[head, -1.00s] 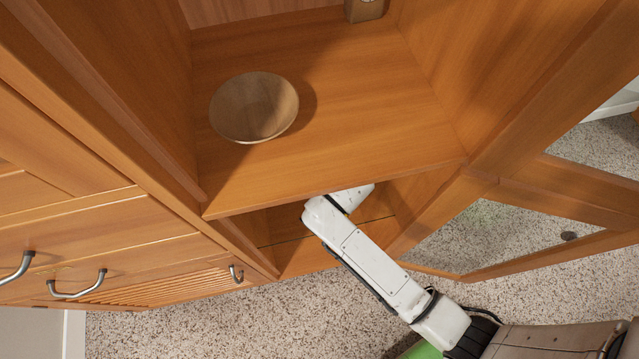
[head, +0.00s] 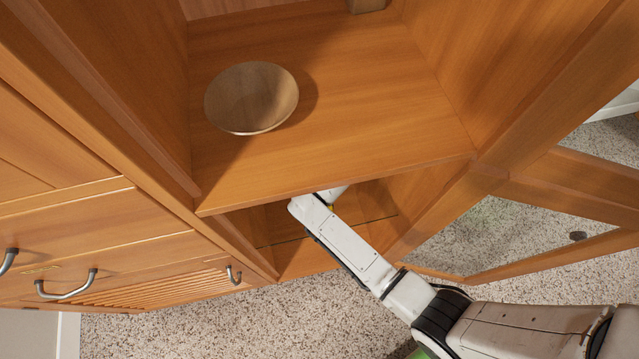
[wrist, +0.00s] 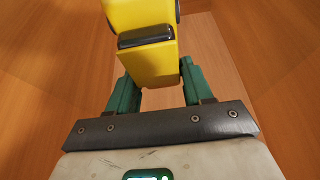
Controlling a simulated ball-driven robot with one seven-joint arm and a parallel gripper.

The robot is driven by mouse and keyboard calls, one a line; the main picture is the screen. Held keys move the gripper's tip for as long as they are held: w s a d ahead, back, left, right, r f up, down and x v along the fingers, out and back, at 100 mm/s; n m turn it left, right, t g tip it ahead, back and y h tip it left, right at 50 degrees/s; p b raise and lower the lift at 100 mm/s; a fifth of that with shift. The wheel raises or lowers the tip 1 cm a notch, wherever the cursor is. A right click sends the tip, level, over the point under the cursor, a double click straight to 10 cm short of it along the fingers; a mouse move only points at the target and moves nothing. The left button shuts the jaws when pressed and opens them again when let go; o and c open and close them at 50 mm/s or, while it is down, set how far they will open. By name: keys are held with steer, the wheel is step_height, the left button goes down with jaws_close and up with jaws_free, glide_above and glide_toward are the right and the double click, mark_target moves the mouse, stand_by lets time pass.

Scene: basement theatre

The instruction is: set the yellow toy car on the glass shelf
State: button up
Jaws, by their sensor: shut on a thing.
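The yellow toy car (wrist: 150,55) fills the upper middle of the wrist view, its dark window and dark wheels showing. My gripper (wrist: 157,85) has its green fingers on either side of the car and is shut on it. In the head view my arm reaches under the wooden upper shelf, which hides most of my gripper; a small yellow patch shows near the arm's end. The glass shelf (head: 280,241) shows as a thin edge line in the lower compartment. I cannot tell whether the car touches the glass.
A wooden bowl (head: 251,98) sits on the wooden upper shelf (head: 370,120), above my arm. An open glass-paned door (head: 500,240) stands to the right of the arm. Drawers with metal handles (head: 66,288) are at the left. Speckled floor (head: 180,335) lies in front.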

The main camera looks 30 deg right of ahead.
steer(key=shift+f, duration=0.15)
steer(key=o, duration=1.1)
steer(key=p+v, duration=0.3)
steer(key=v, duration=0.9)
